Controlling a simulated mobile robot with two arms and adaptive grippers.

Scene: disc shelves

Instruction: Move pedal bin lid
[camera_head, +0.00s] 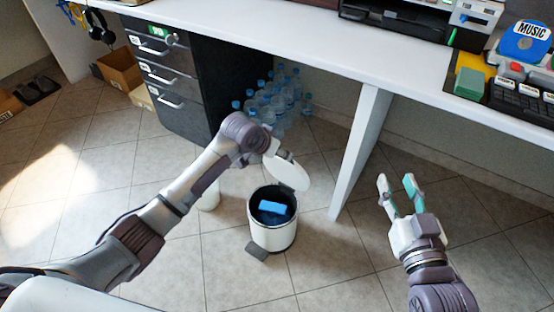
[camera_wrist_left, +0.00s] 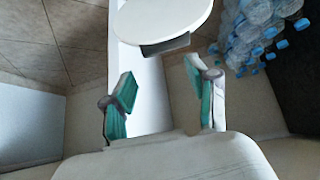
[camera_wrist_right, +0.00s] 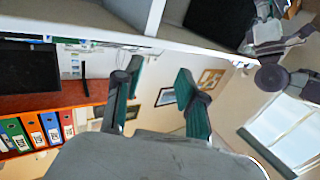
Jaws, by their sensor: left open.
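A white pedal bin (camera_head: 272,236) stands on the tiled floor with a blue object (camera_head: 272,208) inside. Its round white lid (camera_head: 288,172) is raised and tilted behind the opening. The lid (camera_wrist_left: 163,18) also shows ahead of the fingers in the left wrist view, with a dark piece at its edge. My left gripper (camera_wrist_left: 162,92) is open with nothing between its fingers, close to the lid; in the head view its fingers are mostly hidden. Whether it touches the lid I cannot tell. My right gripper (camera_head: 395,183) is open and empty, to the right of the bin.
A white desk (camera_head: 330,42) runs overhead, with a support panel (camera_head: 361,150) just right of the bin. Bottles (camera_head: 275,95) stand under it, beside a dark drawer cabinet (camera_head: 170,85). Cardboard boxes (camera_head: 118,72) are at the left. The floor in front is clear.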

